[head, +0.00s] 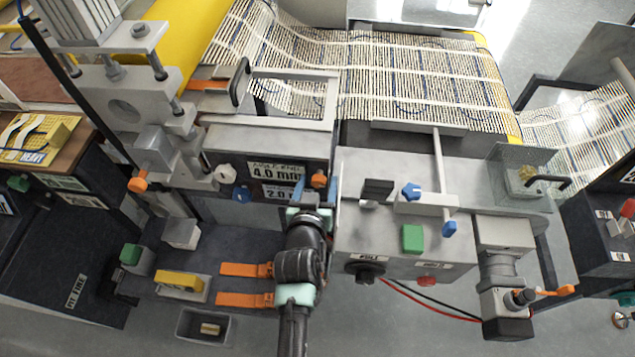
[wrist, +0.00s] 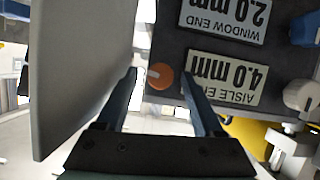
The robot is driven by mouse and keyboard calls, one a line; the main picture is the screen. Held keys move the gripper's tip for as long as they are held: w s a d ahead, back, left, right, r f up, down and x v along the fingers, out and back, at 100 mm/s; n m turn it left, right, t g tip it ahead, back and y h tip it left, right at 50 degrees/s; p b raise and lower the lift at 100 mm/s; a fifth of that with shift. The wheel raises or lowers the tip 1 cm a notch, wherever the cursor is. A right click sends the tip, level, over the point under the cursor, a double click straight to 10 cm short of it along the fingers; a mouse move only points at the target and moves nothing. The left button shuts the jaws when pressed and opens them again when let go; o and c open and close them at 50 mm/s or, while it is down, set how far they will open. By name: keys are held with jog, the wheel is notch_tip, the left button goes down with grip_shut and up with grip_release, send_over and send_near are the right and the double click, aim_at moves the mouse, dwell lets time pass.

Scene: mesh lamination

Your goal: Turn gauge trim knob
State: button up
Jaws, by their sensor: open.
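An orange knob (head: 319,180) sits on the dark gauge panel, right of the "4.0 mm" aisle end label (head: 276,170) and "2.0 mm" window end label (head: 277,191). In the wrist view the orange knob (wrist: 160,75) appears between the tips of my gripper (wrist: 160,84), with a finger on each side. My gripper (head: 316,190) is open and empty, just in front of the panel. No contact with the knob is visible. A blue knob (head: 242,193) and a white knob (head: 225,173) are on the panel's left. No label names the trim knob.
A large grey plate (wrist: 80,70) stands close beside my left finger in the wrist view. The control box with a green button (head: 413,238) is to the right in the head view. Orange forked tabs (head: 245,299) and a yellow block (head: 180,281) lie below left.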

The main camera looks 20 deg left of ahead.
grip_shut()
jog(key=shift+f+n+b, duration=0.2)
jog(key=shift+n+b, duration=0.1)
jog(key=shift+b, duration=0.4)
jog(key=shift+a+h+b, duration=0.1)
jog(key=shift+h+b, duration=0.2)
jog(key=shift+b, duration=0.15)
jog(key=n+h+b, duration=0.1)
jog(key=n+b, duration=0.1)
jog(key=b, duration=0.1)
jog(key=shift+f, duration=0.2)
jog(key=n+b, duration=0.1)
jog(key=b, duration=0.1)
jog(key=n+t+h+b, duration=0.1)
jog(key=b, duration=0.1)
jog(key=shift+s+a+n+t+h+b, duration=0.1)
jog(key=shift+a+n+t+h+b, duration=0.05)
jog(key=shift+n+t+h+b, duration=0.2)
jog(key=shift+r+n+t+h+b, duration=0.1)
jog(key=shift+n+t+h+b, duration=0.2)
jog(key=shift+n+b, duration=0.5)
